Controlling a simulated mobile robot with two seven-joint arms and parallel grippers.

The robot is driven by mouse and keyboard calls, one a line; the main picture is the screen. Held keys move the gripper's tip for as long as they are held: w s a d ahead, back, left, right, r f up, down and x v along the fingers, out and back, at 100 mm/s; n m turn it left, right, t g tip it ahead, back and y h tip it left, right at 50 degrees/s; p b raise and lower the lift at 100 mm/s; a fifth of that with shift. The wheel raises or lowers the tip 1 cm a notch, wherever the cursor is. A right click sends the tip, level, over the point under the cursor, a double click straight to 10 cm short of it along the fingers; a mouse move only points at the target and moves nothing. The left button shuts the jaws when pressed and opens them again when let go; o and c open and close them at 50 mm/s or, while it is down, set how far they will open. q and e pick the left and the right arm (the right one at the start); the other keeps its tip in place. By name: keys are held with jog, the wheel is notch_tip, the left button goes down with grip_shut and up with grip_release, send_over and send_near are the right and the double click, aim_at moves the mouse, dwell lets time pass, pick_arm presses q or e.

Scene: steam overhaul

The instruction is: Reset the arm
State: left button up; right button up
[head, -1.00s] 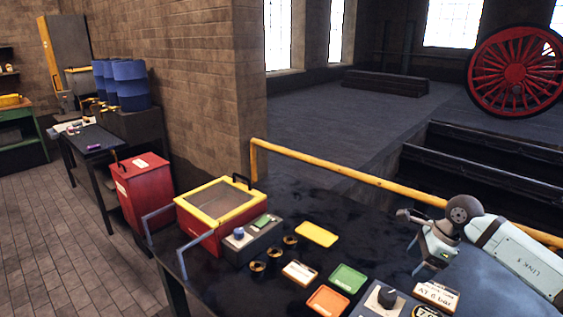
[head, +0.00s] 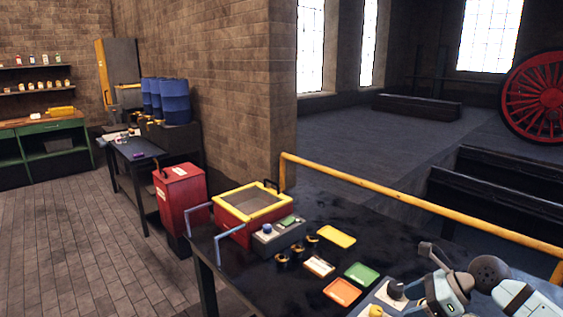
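My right arm comes in from the right edge over the dark bench (head: 330,215). Its wrist and gripper (head: 438,290) are low at the right, beside the control box with a black knob (head: 393,291). The gripper's fingers are not clear enough to tell open from shut, and I see nothing held. My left arm and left gripper are out of view.
On the bench are a yellow-rimmed red box (head: 232,227), a grey switch box (head: 278,237), and yellow (head: 337,237), green (head: 362,273) and orange (head: 342,292) trays. A yellow rail (head: 400,203) runs behind. A red bin (head: 180,195) stands left; the floor there is clear.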

jog(key=s+a+r+m+t+y, duration=0.3)
jog(key=a+r+m+t+y, duration=0.35)
jog(key=m+t, duration=0.7)
jog(key=s+d+f+m+g+h, duration=0.15)
jog(key=s+f+m+h, duration=0.35)
jog(key=m+h, duration=0.6)
jog(key=s+d+f+m+g+h, duration=0.1)
jog(key=s+d+f+m+h, duration=0.45)
jog(key=m, duration=1.05)
jog(key=s+a+f+m+g+y, duration=0.1)
jog(key=s+a+f+m+g, duration=0.3)
jog(key=s, duration=0.4)
jog(key=s+a+f+m+g, duration=0.2)
jog(key=s+f+g, duration=0.1)
jog(key=s+g, duration=0.5)
pick_arm(q)
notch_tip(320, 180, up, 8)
jog(key=p, duration=0.7)
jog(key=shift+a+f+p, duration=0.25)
jog(key=shift+p, duration=0.1)
pick_arm(e)
jog(key=w+a+f+n+t+y, duration=0.1)
jog(key=w+a+f+t+y, duration=0.2)
jog(key=w+a+f+t, duration=0.2)
jog(key=a+f+t, duration=0.1)
jog(key=t, duration=0.2)
jog(key=shift+f+t, duration=0.2)
jog(key=shift+t, duration=0.1)
